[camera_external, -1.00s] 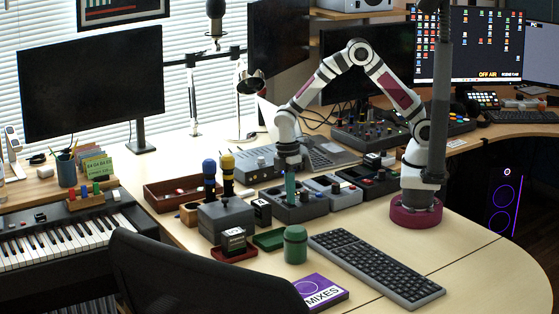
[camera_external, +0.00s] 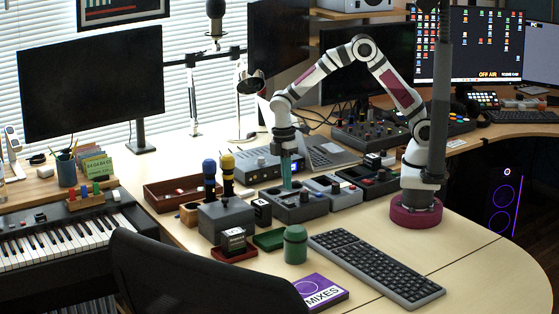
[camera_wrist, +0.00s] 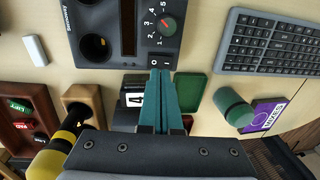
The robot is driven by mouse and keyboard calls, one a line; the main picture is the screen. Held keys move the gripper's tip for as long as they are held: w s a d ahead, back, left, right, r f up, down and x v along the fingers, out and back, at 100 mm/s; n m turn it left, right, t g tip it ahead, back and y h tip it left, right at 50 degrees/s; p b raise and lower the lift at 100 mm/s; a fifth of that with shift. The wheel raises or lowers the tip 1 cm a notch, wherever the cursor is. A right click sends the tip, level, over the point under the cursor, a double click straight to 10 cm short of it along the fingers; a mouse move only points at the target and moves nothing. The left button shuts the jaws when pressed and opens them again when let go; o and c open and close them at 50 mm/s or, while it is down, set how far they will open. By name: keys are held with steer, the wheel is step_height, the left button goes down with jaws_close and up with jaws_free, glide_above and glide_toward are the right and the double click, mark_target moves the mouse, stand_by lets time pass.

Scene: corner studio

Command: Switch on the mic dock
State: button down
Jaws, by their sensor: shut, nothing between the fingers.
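A dark grey box (camera_wrist: 118,25) fills the top middle of the wrist view; it has round holes, a slot, a numbered dial (camera_wrist: 166,25) and a rocker switch (camera_wrist: 159,62) marked O and I. I take it for the mic dock, though no label saying so is readable. It also shows in the external view (camera_external: 308,209). My gripper (camera_wrist: 161,73) is shut and empty, its teal fingers pointing at the rocker's edge. In the external view, my gripper (camera_external: 287,187) is over the box. Contact and the rocker's position cannot be told.
A green tray (camera_wrist: 190,93), a green cylinder (camera_wrist: 232,105) and a keyboard (camera_wrist: 268,42) lie nearby. Other small devices crowd the box's far right.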

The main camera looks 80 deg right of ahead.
mark_target(291, 203)
step_height(291, 203, up, 10)
steer(key=shift+w+d+r, duration=0.15)
steer(key=shift+w+d, duration=0.3)
steer(key=f, duration=0.4)
steer(key=s+a+f, duration=0.1)
steer(key=f, duration=0.4)
steer(key=s+a+f, duration=0.1)
steer(key=f, duration=0.4)
steer(key=shift+s+a, duration=0.1)
steer(key=shift+s, duration=0.05)
steer(key=shift+f, duration=0.15)
